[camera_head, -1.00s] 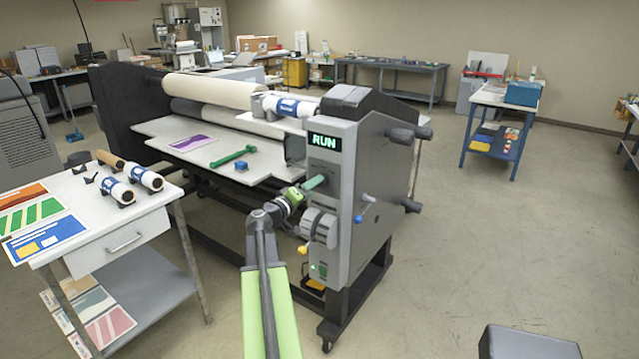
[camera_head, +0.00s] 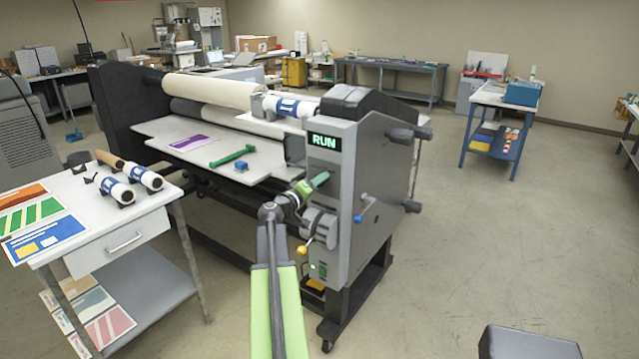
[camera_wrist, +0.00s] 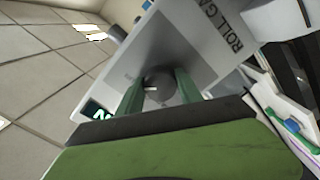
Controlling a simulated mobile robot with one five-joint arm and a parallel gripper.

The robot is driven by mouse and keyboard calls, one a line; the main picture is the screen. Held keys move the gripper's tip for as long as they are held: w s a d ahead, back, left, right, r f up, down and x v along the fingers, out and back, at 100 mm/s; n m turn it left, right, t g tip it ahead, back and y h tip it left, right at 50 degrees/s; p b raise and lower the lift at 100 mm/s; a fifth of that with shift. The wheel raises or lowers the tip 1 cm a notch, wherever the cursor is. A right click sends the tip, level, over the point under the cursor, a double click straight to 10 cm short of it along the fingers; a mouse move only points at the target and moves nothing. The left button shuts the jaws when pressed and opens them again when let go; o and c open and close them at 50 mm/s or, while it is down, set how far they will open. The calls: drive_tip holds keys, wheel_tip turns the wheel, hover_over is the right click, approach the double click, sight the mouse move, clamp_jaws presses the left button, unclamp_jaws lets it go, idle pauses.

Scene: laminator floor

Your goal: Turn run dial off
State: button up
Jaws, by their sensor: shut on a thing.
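The laminator (camera_head: 342,200) stands in the middle of the head view, and a lit display (camera_head: 324,141) on its end panel reads RUN in green. The run dial (camera_wrist: 158,87) is a dark round knob with a light pointer mark, seen in the wrist view on the grey panel. My gripper (camera_head: 322,178) reaches the panel just below the display. In the wrist view my gripper (camera_wrist: 160,92) has its two green fingers on either side of the dial, shut on it. In the head view the fingers hide the dial.
Below the gripper, a grey drum-shaped part (camera_head: 320,226) and a yellow-tipped lever (camera_head: 302,249) stick out of the panel. A blue-tipped lever (camera_head: 360,217) is on the right. A white table (camera_head: 110,240) with rolls and prints stands left.

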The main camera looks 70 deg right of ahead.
drive_tip(key=shift+c, duration=1.1)
drive_tip(key=shift+s+d+r, duration=0.1)
drive_tip(key=shift+n, duration=0.3)
drive_tip(key=n, duration=0.2)
drive_tip(key=shift+n, duration=0.4)
drive_tip(key=n, duration=0.5)
drive_tip(key=shift+a, duration=0.2)
drive_tip(key=o, duration=1.4)
drive_tip(key=shift+n, duration=0.3)
